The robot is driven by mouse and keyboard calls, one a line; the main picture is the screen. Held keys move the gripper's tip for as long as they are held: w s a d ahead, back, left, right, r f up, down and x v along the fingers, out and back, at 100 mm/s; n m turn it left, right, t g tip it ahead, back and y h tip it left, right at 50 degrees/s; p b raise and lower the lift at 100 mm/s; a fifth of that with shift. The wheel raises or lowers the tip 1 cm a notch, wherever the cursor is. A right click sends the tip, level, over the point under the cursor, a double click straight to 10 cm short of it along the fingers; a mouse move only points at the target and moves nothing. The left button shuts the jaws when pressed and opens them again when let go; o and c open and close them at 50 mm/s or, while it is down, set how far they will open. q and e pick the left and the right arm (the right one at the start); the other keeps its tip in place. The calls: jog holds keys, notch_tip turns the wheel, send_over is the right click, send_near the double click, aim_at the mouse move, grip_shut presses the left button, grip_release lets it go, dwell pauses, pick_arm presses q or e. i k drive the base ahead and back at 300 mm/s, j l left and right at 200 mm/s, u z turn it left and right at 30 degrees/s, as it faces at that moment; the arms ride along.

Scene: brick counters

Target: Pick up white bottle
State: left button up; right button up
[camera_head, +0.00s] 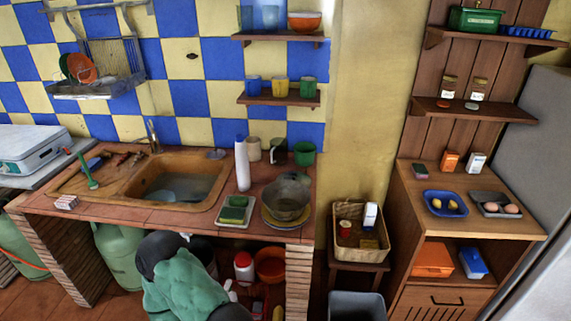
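A tall, slim white bottle (242,165) stands upright on the tiled counter, right of the sink and behind a small tray. Its full height shows. Another white container with a red top (244,272) stands under the counter, partly in shadow. A small white bottle-like item with a dark blue patch (370,214) stands in a wicker basket at the right. Neither of my grippers shows in the head view.
The sink (176,190) lies left of the tall bottle. A tray with green sponges (235,213) and a bowl (287,198) sit close in front and right. Mugs (278,151) stand behind. A green and dark bulky thing (184,285) is in front of the counter.

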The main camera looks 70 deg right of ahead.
aim_at(241, 165)
jog(key=l+z, duration=0.15)
jog(key=z, duration=1.85)
jog(key=i+j+z, duration=0.55)
jog(key=i+j, duration=0.3)
